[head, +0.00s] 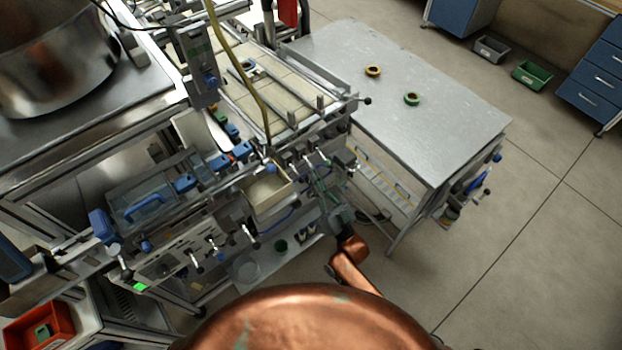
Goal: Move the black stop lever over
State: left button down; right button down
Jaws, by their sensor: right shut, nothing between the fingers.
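Several more small levers and knobs line the machine's front edge; I cannot tell for certain which one is the stop lever. My right gripper (322,186) is shut and empty at the machine's front, below and left of that black knob and apart from it. Its fingertips are small and hard to make out against the machine parts. My left gripper is not in view.
A grey metal table (430,120) holds a yellow reel (373,71) and a green reel (412,99). A yellow-green hose (238,75) hangs over the conveyor. A small open tray (268,192) juts out left of my gripper.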

jog(key=s+d+f+b, duration=0.1)
jog(key=s+d+f, duration=0.2)
jog(key=s+f, duration=0.2)
notch_tip(320, 180, down, 3)
jog(key=shift+s+d+r+b, duration=0.1)
jog(key=shift+s+d+b, duration=0.1)
jog(key=shift+d+b, duration=0.15)
jog(key=shift+a, duration=0.1)
